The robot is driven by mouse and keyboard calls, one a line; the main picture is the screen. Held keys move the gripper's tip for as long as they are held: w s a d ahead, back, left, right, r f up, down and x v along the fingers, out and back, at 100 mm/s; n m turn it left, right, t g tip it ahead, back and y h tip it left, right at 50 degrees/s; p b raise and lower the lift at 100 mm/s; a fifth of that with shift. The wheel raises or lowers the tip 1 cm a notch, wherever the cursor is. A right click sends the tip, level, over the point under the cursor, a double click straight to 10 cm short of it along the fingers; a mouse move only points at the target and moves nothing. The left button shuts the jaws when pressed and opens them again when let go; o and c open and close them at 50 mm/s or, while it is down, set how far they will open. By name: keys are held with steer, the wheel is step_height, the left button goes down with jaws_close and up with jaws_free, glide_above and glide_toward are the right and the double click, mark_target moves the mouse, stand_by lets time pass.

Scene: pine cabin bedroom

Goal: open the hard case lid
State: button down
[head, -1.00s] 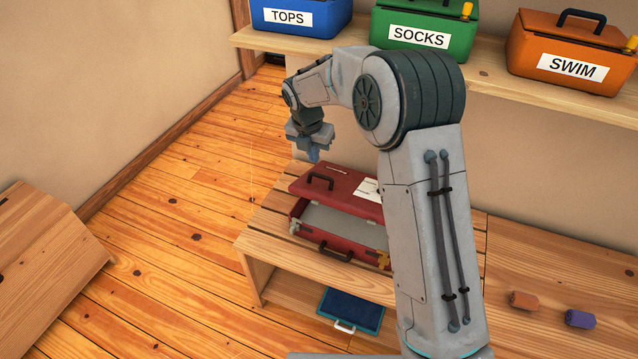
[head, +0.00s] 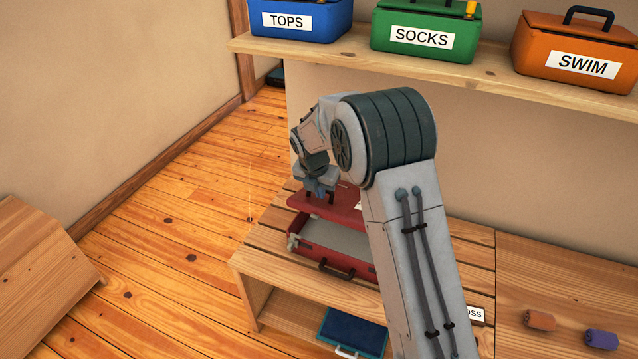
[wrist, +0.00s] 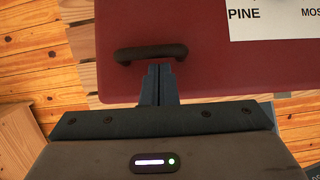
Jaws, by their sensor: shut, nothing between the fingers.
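The red hard case (head: 310,252) sits on the slatted bench, with a dark handle on its front. Its red lid (head: 338,212) stands partly raised, and the grey inside shows below the lid's front edge. In the wrist view the lid (wrist: 205,75) has a dark bar handle (wrist: 151,53) and a white label (wrist: 275,18) reading "PINE". My gripper (head: 319,198) is over the lid's left part. Its fingers (wrist: 158,72) are shut and empty, with tips right beside the bar handle; I cannot tell if they touch. My arm hides the case's right side.
Blue, green and orange bins labelled TOPS (head: 300,22), SOCKS (head: 425,38) and SWIM (head: 580,66) stand on the shelf behind. An orange roll (head: 540,320) and a purple roll (head: 602,339) lie at right. A blue tray (head: 352,330) is under the slatted bench (head: 262,262).

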steer(key=shift+w+d+f, duration=0.1)
steer(key=shift+w+f, duration=0.05)
steer(key=shift+f, duration=0.35)
steer(key=shift+r, duration=0.1)
